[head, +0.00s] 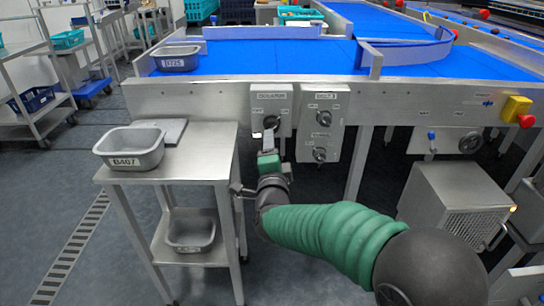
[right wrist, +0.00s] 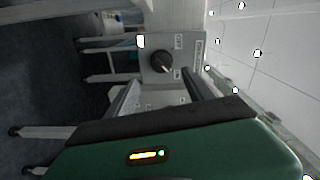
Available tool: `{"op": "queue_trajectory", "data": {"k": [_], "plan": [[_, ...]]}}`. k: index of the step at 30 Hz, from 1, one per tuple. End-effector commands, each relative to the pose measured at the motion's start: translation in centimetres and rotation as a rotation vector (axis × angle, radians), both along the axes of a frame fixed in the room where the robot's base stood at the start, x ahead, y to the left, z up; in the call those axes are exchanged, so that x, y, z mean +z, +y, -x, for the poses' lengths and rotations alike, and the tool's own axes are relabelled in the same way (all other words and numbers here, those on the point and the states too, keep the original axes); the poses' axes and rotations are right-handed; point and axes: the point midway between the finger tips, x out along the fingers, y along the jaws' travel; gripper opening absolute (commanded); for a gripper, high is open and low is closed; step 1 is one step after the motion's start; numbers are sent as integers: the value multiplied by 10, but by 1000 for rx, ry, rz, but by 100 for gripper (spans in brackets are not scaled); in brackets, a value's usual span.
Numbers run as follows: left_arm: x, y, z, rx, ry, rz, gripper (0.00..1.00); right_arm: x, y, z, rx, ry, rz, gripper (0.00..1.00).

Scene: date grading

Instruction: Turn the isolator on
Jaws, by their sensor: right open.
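The isolator (head: 271,98) is a grey box with an "ISOLATOR" label, fixed to the front side of the blue conveyor. Its black rotary knob (right wrist: 162,62) shows in the right wrist view, with a pale pointer mark towards the lower right; the small position labels are too small to read surely. My right gripper (head: 270,128) is just in front of the isolator's lower part and partly covers the knob in the head view. In the right wrist view the gripper's two fingers (right wrist: 162,88) are apart, with the knob beyond and between them, nothing held. My left gripper is not in view.
Right of the isolator is another switch box (head: 323,105) with two black knobs. A steel side table (head: 200,150) with a grey tub (head: 130,160) stands at the left. A yellow box with a red button (head: 517,108) is at the right, above a steel cabinet (head: 455,200).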

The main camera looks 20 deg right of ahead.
Motion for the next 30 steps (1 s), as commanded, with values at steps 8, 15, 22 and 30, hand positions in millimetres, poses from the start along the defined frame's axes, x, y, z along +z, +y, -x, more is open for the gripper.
{"op": "queue_trajectory", "data": {"k": [8, 15, 22, 30], "plan": [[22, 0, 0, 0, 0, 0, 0, 1, 17, 58, 2, 2, -1, 61], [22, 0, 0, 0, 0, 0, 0, -2, 20, 67, 1, 2, -1, 61], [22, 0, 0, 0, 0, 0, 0, -2, 19, 67, 0, 2, -1, 61], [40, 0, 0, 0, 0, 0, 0, -53, 35, 82, 223, 338, 279, 61]]}}
